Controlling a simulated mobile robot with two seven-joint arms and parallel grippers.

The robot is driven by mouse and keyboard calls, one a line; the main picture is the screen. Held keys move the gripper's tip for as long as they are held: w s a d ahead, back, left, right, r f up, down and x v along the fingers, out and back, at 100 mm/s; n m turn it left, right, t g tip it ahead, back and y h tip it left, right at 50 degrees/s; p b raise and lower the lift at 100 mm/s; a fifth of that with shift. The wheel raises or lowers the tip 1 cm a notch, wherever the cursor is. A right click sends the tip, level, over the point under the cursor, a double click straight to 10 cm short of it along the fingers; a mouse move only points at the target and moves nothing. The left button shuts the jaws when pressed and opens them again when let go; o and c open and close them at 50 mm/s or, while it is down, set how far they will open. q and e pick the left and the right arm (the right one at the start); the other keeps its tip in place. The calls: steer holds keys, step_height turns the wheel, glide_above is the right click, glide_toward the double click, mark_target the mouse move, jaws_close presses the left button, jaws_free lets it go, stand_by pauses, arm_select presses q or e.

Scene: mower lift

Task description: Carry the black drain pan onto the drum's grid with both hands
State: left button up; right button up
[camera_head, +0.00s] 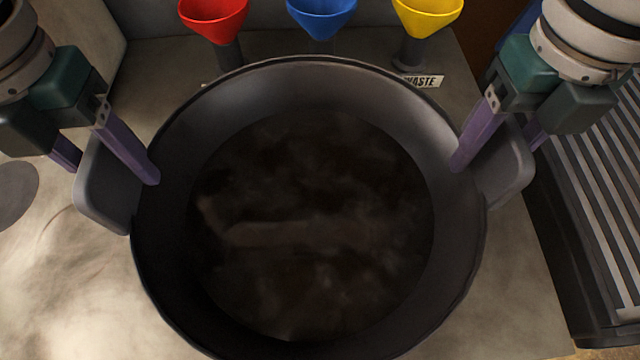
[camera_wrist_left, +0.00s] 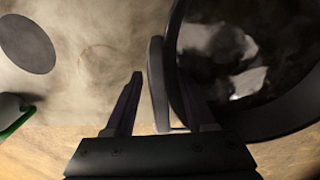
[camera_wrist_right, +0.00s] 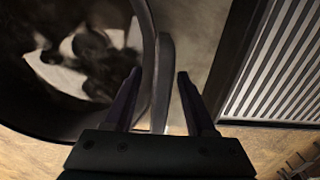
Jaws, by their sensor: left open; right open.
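The black drain pan (camera_head: 310,340) sits on the bench top, holding dark liquid, with a grip tab on each side. My left gripper (camera_head: 112,172) is open, its fingers on either side of the left tab (camera_head: 105,190); in the left wrist view the tab (camera_wrist_left: 157,85) stands between the fingers. My right gripper (camera_head: 498,155) is open around the right tab (camera_head: 510,175); the right wrist view shows that tab (camera_wrist_right: 163,80) between the fingers, with space beside it. The drum's grid (camera_head: 600,180) is the slatted grey surface to the right, also in the right wrist view (camera_wrist_right: 280,60).
Red (camera_head: 213,18), blue (camera_head: 321,16) and yellow (camera_head: 428,16) funnels stand behind the pan, with a WASTE label (camera_head: 424,81) below the yellow one. A dark grey disc (camera_wrist_left: 27,44) lies on the bench left of the pan.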

arm_select(q)
jaws_close()
arm_select(e)
steer(key=c, duration=0.9)
steer(key=shift+d, duration=0.1)
stand_by(0.7)
